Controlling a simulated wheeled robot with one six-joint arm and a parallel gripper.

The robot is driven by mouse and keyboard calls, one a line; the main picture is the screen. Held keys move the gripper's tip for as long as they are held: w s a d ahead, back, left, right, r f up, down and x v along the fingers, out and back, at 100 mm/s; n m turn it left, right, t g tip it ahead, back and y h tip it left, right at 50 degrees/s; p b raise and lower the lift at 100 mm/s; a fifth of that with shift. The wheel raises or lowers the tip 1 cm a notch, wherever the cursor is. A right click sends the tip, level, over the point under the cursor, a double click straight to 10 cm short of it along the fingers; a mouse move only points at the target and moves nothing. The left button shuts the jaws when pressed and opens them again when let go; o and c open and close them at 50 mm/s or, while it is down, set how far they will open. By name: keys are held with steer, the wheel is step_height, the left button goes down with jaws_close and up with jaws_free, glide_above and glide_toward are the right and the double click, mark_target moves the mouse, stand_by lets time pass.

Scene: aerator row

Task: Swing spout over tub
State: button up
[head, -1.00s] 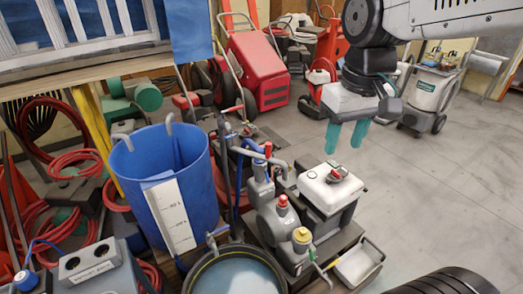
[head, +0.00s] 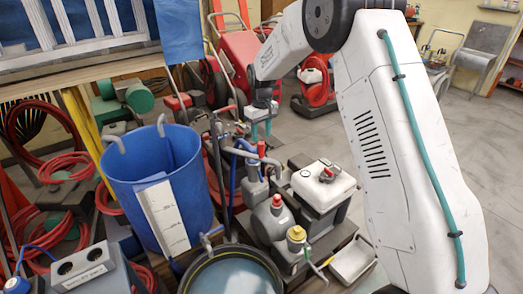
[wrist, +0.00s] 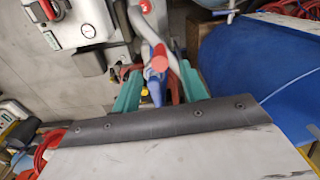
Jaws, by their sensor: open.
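A grey bent spout (head: 244,154) stands among the pumps, with a red-tipped valve handle (head: 261,149) and blue parts beside it. A tall blue tub (head: 150,180) with a white scale strip is left of the spout. A round black-rimmed tub of pale water (head: 232,277) is in front of it. My gripper (head: 260,129) is open above and behind the spout in the head view. In the wrist view, the green fingers of my gripper (wrist: 160,76) appear either side of the red tip (wrist: 159,57) and grey pipe (wrist: 188,78). I cannot tell whether they touch.
A white-topped pump unit (head: 323,185) stands right of the spout. Bottles with red and yellow caps (head: 296,240) stand in front. Red hoses (head: 60,165) lie at the left. Open grey floor (head: 480,130) is at the right.

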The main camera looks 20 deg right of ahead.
mark_target(261, 149)
step_height(261, 149, down, 8)
steer(key=shift+w+f, duration=0.1)
steer(key=shift+w, duration=0.05)
stand_by(0.3)
jaws_close()
